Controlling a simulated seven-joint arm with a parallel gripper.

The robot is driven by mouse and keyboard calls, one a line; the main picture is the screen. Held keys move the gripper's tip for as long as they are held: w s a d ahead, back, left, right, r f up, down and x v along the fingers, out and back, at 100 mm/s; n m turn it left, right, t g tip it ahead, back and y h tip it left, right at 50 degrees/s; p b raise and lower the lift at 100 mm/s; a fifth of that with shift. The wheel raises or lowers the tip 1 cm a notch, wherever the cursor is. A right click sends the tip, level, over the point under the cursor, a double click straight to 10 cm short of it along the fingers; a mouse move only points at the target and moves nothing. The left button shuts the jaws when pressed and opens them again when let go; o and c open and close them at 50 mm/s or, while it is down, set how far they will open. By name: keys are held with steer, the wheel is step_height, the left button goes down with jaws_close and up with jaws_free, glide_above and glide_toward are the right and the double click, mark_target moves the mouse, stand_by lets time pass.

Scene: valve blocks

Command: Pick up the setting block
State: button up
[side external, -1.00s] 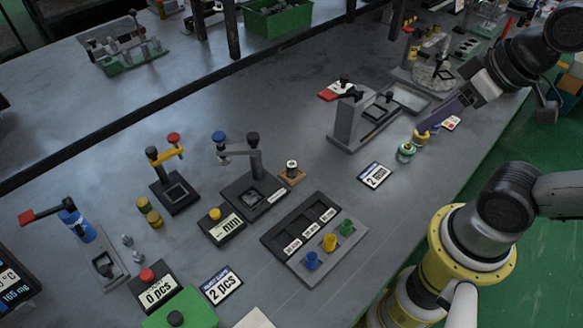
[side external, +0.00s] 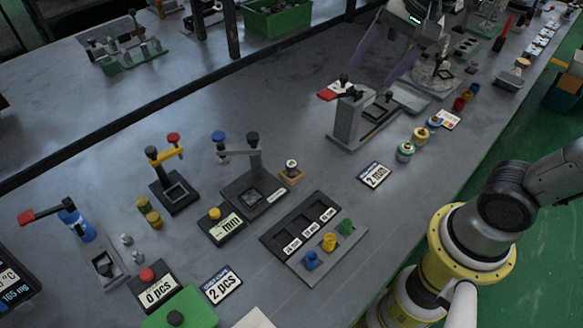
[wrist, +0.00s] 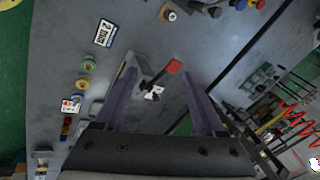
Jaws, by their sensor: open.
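No label marks the setting block. The likeliest match is a small tan block (side external: 291,176) bearing a white, dark-topped cylinder, beside the gauge stand (side external: 254,162); it also shows at the top of the wrist view (wrist: 170,14). I cannot be sure of this. My gripper (side external: 371,71) is open and empty, high up behind the grey fixture with the red lever (side external: 327,95). In the wrist view my fingers (wrist: 158,73) stand wide apart, with the red lever (wrist: 174,66) seen between them. The tan block is well away from my fingers.
Several small jars (side external: 405,153) stand in a row at the bench's right edge, near the "2 mm" card (side external: 374,175). A dark tray (side external: 300,228) with coloured pegs lies in front. A yellow-armed stand (side external: 174,190) is at left.

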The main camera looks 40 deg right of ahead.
steer(key=w+a+f+m+g, duration=0.1)
steer(key=w+a+f+m, duration=0.2)
steer(key=w, duration=0.4)
steer(key=g, duration=0.3)
glide_above(291, 163)
step_height(291, 163, down, 12)
steer(key=shift+g, duration=0.3)
steer(key=f, duration=0.8)
steer(key=shift+s+a+f, duration=0.1)
steer(key=shift+s+a, duration=0.15)
steer(key=shift+w+d+f, duration=0.1)
steer(key=shift+d+f, duration=0.05)
steer(key=shift+f, duration=1.4)
steer(key=shift+w+d+f, duration=0.1)
steer(key=shift+f, duration=1.45)
jaws_close()
